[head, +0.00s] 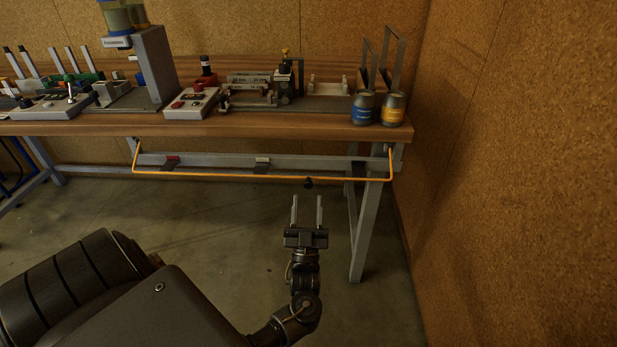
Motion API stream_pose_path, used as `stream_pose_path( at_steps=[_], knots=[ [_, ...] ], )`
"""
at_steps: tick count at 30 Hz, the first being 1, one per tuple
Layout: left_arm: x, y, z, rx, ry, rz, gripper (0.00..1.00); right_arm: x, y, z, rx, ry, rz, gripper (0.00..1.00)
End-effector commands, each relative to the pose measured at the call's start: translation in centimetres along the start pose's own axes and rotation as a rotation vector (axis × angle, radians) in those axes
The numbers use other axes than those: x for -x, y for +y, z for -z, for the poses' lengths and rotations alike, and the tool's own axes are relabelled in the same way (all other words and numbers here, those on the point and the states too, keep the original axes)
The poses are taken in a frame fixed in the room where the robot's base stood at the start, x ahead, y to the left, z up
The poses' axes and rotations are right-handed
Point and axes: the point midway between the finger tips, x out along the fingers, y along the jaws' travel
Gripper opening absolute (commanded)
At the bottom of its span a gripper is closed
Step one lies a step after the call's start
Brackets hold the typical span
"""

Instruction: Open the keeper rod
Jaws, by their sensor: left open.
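The keeper rod appears to be the long orange rod (220,176) in the head view. It runs level below the front edge of the bench, with both ends bent up toward the bench frame. A small dark knob (309,183) sits on the rod right of its middle. My left gripper (307,203) is open and empty, its two fingers pointing up in the picture toward the knob. The fingertips appear just below the knob in the picture; I cannot tell the gap in depth. My right gripper is not in view.
The wooden bench (250,122) carries several devices, a red-button box (191,103) and two jars, blue (363,108) and yellow (392,109). A grey bench leg (366,235) stands right of my gripper. A cork wall (520,180) closes the right side. The floor (190,225) below is clear.

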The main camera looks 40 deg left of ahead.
Motion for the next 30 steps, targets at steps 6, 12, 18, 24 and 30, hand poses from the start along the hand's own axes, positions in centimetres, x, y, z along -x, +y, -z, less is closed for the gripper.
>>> stream_pose_path(
  at_steps=[6,12,18,24,30],
  knots=[
    [-4.3,0.0,0.1,0.0,0.002,-0.001,0.44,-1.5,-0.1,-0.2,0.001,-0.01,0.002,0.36],
    [-6.6,0.1,0.0,0.0,-0.001,-0.002,0.44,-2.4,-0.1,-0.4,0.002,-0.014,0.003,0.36],
    [-7.3,0.0,-0.1,-0.001,-0.002,-0.002,0.44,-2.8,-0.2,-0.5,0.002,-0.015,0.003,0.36],
    [-7.3,0.0,-0.1,0.0,-0.003,-0.002,0.44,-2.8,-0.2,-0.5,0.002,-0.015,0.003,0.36],
    [-7.3,0.0,-0.1,0.0,-0.003,-0.002,0.19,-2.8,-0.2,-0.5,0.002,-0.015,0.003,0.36]
  ],
)
